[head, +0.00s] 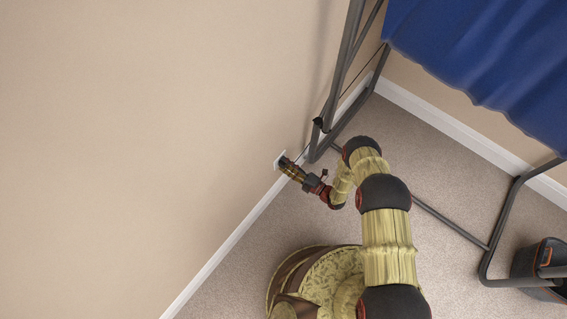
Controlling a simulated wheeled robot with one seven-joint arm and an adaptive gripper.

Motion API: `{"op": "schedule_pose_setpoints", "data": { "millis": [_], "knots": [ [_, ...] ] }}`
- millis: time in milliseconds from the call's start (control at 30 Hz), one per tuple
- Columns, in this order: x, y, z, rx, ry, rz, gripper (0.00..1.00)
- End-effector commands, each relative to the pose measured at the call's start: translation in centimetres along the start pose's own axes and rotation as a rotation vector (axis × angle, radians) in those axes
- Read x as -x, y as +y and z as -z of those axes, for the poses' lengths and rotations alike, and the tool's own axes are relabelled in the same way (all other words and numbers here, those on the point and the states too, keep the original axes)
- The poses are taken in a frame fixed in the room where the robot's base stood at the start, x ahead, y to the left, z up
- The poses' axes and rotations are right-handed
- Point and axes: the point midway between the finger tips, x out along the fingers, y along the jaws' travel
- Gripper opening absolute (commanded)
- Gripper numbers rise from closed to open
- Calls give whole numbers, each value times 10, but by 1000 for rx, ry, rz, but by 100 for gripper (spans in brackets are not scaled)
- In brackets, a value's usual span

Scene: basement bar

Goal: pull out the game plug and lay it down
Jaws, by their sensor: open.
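A white wall outlet plate (278,158) sits low on the beige wall, just above the baseboard. My gripper (286,165) is right at the outlet, pointing at the wall from the right. Its jaws are open. The game plug cannot be made out; my gripper covers the front of the outlet. I cannot tell whether the fingers touch the plug. A thin dark cord (364,72) runs along the wall from the upper right down towards the outlet.
A grey metal frame (345,60) with a blue cloth (480,60) stands close on the right, its legs and floor bar near my arm. A dark box with orange parts (540,262) stands at the lower right. Carpet (235,272) below the outlet is clear.

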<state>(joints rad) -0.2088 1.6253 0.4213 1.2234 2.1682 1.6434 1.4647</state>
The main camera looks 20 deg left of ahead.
Motion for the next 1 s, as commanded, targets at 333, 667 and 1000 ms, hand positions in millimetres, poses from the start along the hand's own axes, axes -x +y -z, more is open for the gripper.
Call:
{"op": "schedule_pose_setpoints", "data": {
  "millis": [333, 667, 1000],
  "knots": [
    [0, 0, 0, 0, 0, 0, 56],
    [0, 0, 0, 0, 0, 0, 53],
    [0, 0, 0, 0, 0, 0, 34]
  ]
}}
